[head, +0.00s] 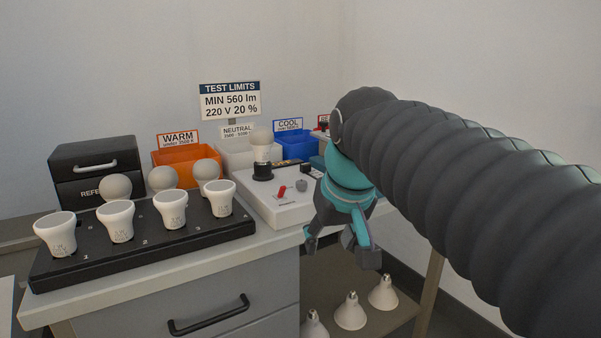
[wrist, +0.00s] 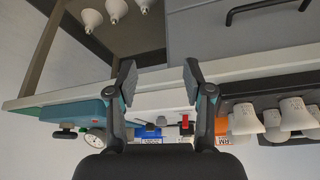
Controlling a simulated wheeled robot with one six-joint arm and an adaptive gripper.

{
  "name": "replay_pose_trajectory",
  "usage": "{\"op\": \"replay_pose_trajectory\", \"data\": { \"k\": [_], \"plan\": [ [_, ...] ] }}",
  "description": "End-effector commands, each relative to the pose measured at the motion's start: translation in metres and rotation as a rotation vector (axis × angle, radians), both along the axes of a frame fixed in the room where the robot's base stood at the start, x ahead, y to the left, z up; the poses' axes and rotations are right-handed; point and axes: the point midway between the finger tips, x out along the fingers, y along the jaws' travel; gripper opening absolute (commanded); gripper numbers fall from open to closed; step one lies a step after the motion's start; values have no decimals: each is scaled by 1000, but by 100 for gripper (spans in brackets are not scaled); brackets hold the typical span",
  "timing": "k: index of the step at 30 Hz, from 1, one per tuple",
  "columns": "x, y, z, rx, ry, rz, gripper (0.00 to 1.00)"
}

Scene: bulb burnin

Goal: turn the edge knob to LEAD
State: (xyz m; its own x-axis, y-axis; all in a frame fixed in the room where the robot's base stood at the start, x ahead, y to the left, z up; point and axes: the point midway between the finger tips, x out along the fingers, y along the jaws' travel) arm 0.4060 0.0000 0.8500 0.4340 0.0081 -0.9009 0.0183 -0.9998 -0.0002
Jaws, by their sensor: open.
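My gripper (head: 338,246) is open and empty, pointing down in front of the counter's right part. In the wrist view its two fingers (wrist: 158,82) are spread apart with nothing between them. A teal device (wrist: 88,113) with a round gauge (wrist: 95,140) and a dark knob (wrist: 65,134) shows in the wrist view. I cannot read any LEAD label or tell which knob is the edge knob.
A black tray (head: 140,254) holds several bulbs at the left. Orange (head: 180,160), white and blue (head: 294,147) bins stand behind, beside a black drawer box (head: 95,170). A drawer handle (head: 208,318) projects from the counter front. Reflector bulbs (head: 350,312) sit on a lower shelf.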

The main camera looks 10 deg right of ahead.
Motion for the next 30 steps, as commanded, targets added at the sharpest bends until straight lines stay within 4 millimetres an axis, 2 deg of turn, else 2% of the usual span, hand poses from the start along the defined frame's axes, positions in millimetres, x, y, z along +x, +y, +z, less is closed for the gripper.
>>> {"op": "replay_pose_trajectory", "data": {
  "k": [1, 6, 9, 15, 19, 23, 26, 30],
  "plan": [
    [18, -1, 22, 0, 5, 1, 51],
    [65, -2, 81, -1, 24, 12, 51],
    [90, -2, 109, -1, 35, 17, 51],
    [125, -3, 145, -2, 51, 28, 51],
    [136, -3, 155, -2, 55, 33, 51],
    [140, -3, 156, -2, 58, 34, 51],
    [143, -3, 147, -2, 59, 35, 51],
    [151, -3, 126, -2, 60, 34, 51]
  ]
}}
